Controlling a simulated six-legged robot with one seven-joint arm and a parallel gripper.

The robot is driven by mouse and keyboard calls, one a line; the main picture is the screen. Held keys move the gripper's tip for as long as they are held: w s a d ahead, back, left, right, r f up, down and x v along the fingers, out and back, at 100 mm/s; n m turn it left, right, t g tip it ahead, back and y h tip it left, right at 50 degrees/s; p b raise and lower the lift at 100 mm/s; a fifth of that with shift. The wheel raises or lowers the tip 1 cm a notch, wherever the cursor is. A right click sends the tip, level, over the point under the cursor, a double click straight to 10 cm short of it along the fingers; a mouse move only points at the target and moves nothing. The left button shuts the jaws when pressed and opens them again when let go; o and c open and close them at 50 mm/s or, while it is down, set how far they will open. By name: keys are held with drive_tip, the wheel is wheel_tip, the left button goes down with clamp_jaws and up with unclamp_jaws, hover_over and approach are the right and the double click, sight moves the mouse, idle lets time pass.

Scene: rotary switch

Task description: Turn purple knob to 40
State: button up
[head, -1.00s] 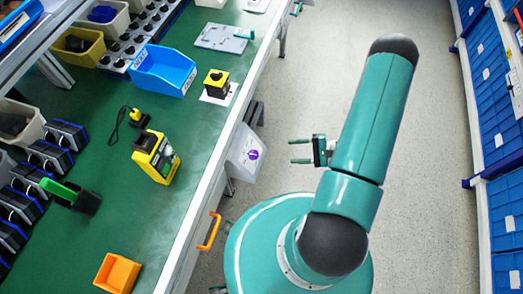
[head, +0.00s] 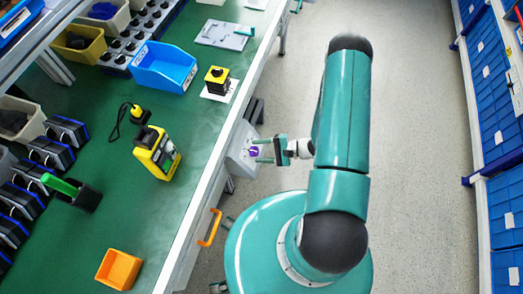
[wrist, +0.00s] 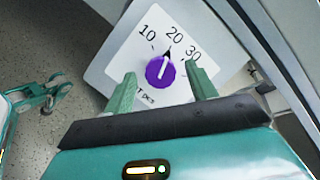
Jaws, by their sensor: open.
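The purple knob (wrist: 160,71) sits on a pale dial plate (wrist: 125,50) printed with 10, 20 and 30. Its white line and the black pointer above it aim close to 20. No 40 mark can be read in the wrist view. In the head view the knob (head: 253,150) is on the front side of the workbench, below its edge. My gripper (wrist: 160,88) is open, its two green fingers on either side of the knob in the picture. I cannot tell whether they touch it. In the head view my gripper (head: 262,150) points left at the plate.
The green workbench (head: 125,215) holds a yellow device (head: 157,155), a blue bin (head: 163,68) and an orange box (head: 118,269). An orange handle (head: 210,228) sticks out at its edge. Blue shelving (head: 490,80) stands at the right; the aisle floor between is clear.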

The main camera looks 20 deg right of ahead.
drive_tip(key=c, duration=1)
drive_tip(key=shift+m, duration=0.3)
drive_tip(key=m+t, duration=0.1)
drive_tip(key=m, duration=0.3)
drive_tip(key=shift+t, duration=0.4)
drive_tip(key=m+t, duration=0.1)
drive_tip(key=m, duration=0.3)
drive_tip(key=shift+s+h, duration=0.15)
drive_tip(key=shift+h, duration=0.25)
drive_tip(key=m+t, duration=0.1)
drive_tip(key=m, duration=0.2)
drive_tip(key=m+t+h, duration=0.1)
drive_tip(key=m, duration=0.1)
drive_tip(key=shift+s+a+m, duration=0.1)
drive_tip(key=shift+a+m, duration=0.05)
drive_tip(key=shift+m, duration=0.25)
drive_tip(key=shift+m+t+h, duration=0.3)
drive_tip(key=shift+m+h, duration=0.5)
drive_tip(key=shift+m, duration=1.4)
